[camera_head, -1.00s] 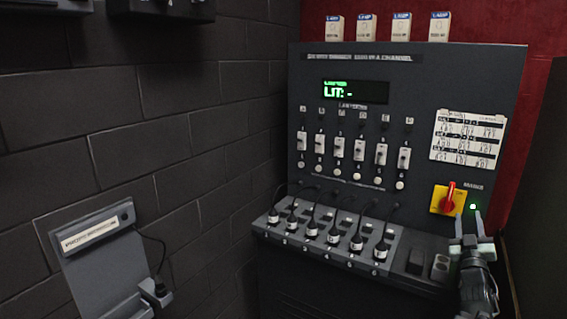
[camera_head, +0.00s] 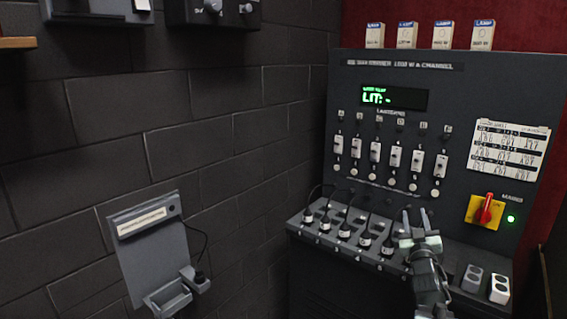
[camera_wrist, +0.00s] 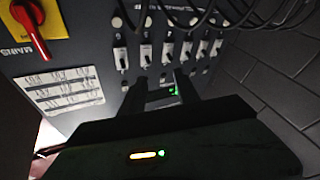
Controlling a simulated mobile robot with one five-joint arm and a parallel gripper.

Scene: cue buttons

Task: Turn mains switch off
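The mains switch is a red rotary handle (camera_head: 486,209) on a yellow plate (camera_head: 471,214), low on the right of the dark panel, with its handle close to upright. A green light (camera_head: 511,218) glows beside it, under the word MAINS. The switch also shows in the wrist view as a red handle (camera_wrist: 31,32) at the upper left. My gripper (camera_head: 416,217) is in front of the panel, left of the switch and apart from it. Its two fingers stand apart with nothing between them; the fingers also show in the wrist view (camera_wrist: 163,92).
The panel carries a lit display (camera_head: 394,98), several white sliders (camera_head: 375,153) and a label card (camera_head: 509,149). A ledge (camera_head: 300,225) holds several black plugs with cables. Small boxes (camera_head: 442,36) stand on top. A wall-mounted holder (camera_head: 150,232) is at the left.

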